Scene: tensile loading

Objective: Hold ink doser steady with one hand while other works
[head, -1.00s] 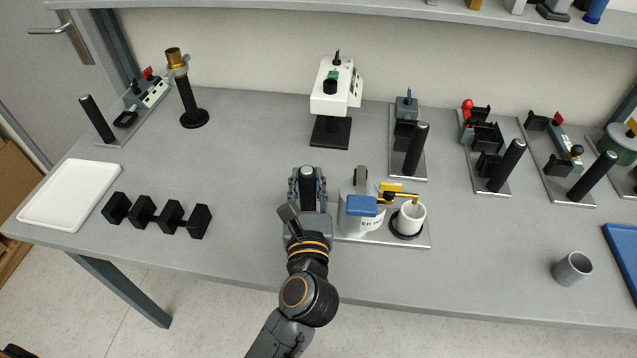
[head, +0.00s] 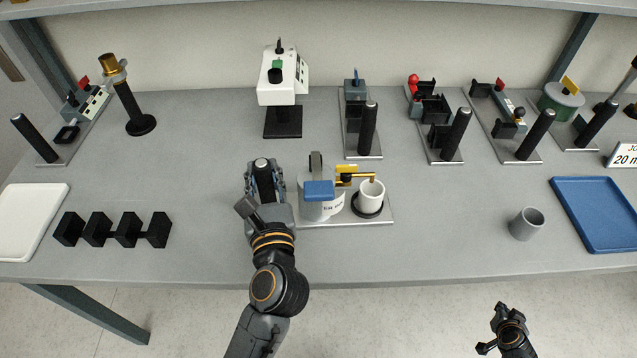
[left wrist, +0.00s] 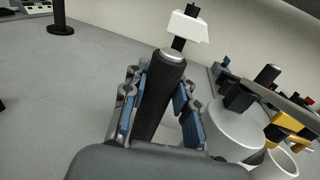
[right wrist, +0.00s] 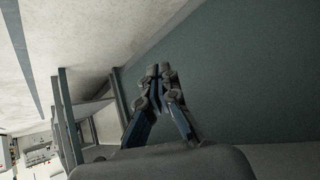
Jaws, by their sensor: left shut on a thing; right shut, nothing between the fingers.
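The ink doser (head: 322,203) is a white rounded body with a blue pad, a yellow spout and a grey base plate, near the front middle of the table. A small white cup (head: 371,196) stands in a black ring on the same plate. My left gripper (head: 264,178) is shut on the doser's black post handle (left wrist: 160,100), at the left end of the plate; the post stands between its fingers in the left wrist view. My right gripper (right wrist: 160,75) is shut and empty, below and in front of the table's front edge in the head view (head: 498,325).
A grey cup (head: 526,224) and a blue tray (head: 598,215) are on the right. A black block rack (head: 112,230) and a white tray (head: 28,222) are on the left. Several fixtures with black posts line the back. The table front between doser and grey cup is clear.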

